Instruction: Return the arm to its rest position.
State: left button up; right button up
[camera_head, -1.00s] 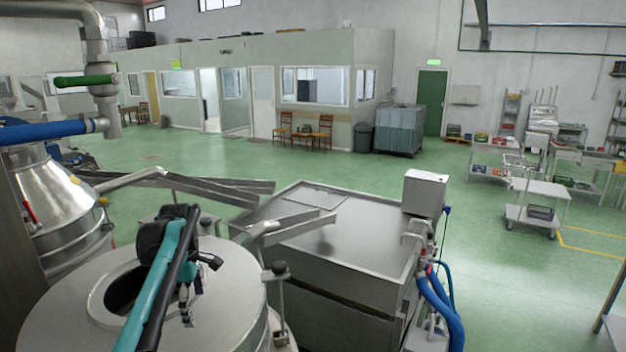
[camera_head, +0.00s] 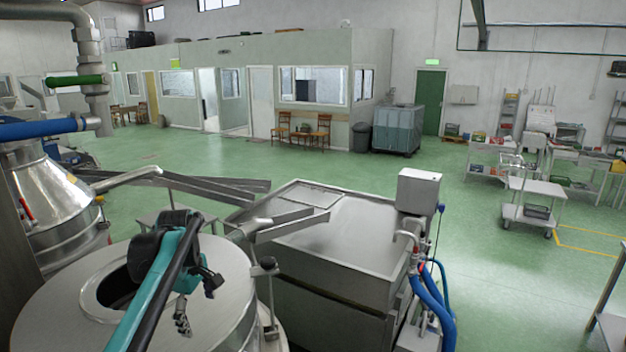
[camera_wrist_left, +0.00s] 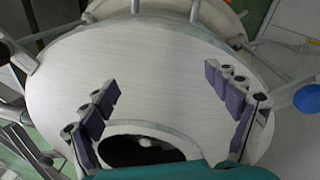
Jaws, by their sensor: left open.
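My left arm, teal and black, reaches in from the bottom left of the head view over a round steel vat (camera_head: 215,322). My left gripper (camera_head: 197,301) hangs above the vat's lid, to the right of its dark round opening (camera_head: 108,290). In the left wrist view the gripper (camera_wrist_left: 161,80) has its two purple-padded fingers wide apart with nothing between them. The brushed vat lid (camera_wrist_left: 165,55) lies below the fingers, and part of the opening (camera_wrist_left: 138,150) shows at the bottom. My right gripper is not in view.
A large flat-topped steel tank (camera_head: 330,230) stands just right of the vat, with a white box (camera_head: 418,190) and blue hoses (camera_head: 432,300) at its corner. Steel chutes (camera_head: 190,185) pass behind the vat. A white cart (camera_head: 535,190) stands on open green floor at right.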

pick_arm(q)
jog(key=s+d+f+m+t, duration=0.25)
jog(key=s+m, duration=0.25)
jog(key=s, duration=0.3)
jog(key=s+d+f+m+t, duration=0.1)
jog(key=s+d+f+m, duration=0.35)
jog(key=s, duration=0.25)
jog(key=s+d+f+m+t, duration=0.2)
jog(key=s+m, duration=0.4)
jog(key=s, duration=0.2)
notch_tip(320, 180, down, 35)
jog(key=b, duration=3.4)
jog(key=shift+s+d+b, duration=0.15)
jog(key=shift+s+b, duration=0.2)
